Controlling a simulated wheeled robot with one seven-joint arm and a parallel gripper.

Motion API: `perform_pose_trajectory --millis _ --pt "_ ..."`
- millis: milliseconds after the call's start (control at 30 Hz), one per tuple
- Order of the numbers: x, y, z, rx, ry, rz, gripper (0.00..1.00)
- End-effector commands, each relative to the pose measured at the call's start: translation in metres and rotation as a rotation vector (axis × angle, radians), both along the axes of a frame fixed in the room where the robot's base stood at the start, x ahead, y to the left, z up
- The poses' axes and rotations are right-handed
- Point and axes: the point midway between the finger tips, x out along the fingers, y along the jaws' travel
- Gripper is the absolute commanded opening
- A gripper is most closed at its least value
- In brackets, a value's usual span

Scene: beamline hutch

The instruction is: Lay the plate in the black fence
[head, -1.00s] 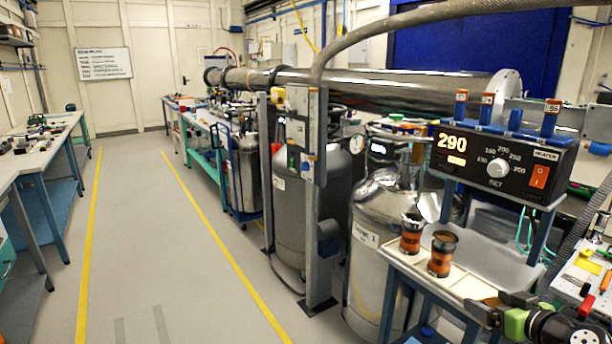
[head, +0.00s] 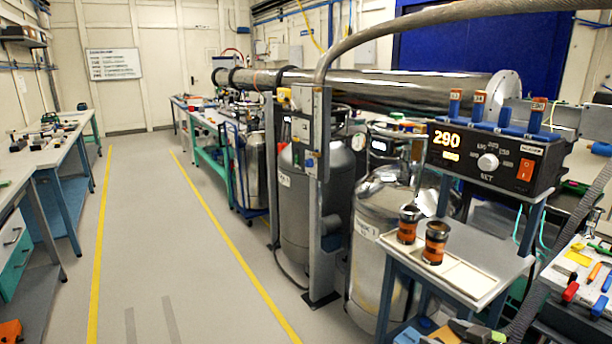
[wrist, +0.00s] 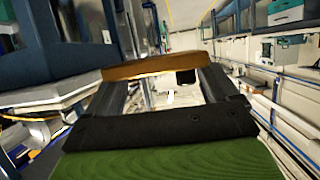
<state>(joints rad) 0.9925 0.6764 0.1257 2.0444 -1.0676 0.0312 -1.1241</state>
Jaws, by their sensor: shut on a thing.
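My gripper (wrist: 160,78) is shut on a brown-orange plate (wrist: 155,66), seen nearly edge-on across the two dark fingertips in the wrist view. The plate is up in the air, tilted slightly in the picture, touching nothing else that I can see. I cannot pick out a black fence in either view.
A small table (head: 485,285) holds two orange-and-black cylinders (head: 435,243) beside a heater box (head: 490,160) reading 290. Steel tanks (head: 380,215) stand left of it. A tool-covered bench (head: 560,290) is at right. The aisle floor (head: 190,270) between yellow lines is clear.

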Motion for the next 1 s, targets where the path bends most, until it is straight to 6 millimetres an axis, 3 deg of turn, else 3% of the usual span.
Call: perform_pose_trajectory --millis 300,567,1000 --pt "-0.027 0.093 -0.033 0.004 0.0 0.286 0.31" --pt "-0.052 0.147 -0.043 0.003 -0.001 0.46 0.31" --pt "-0.051 0.146 0.004 0.003 -0.003 0.461 0.31"
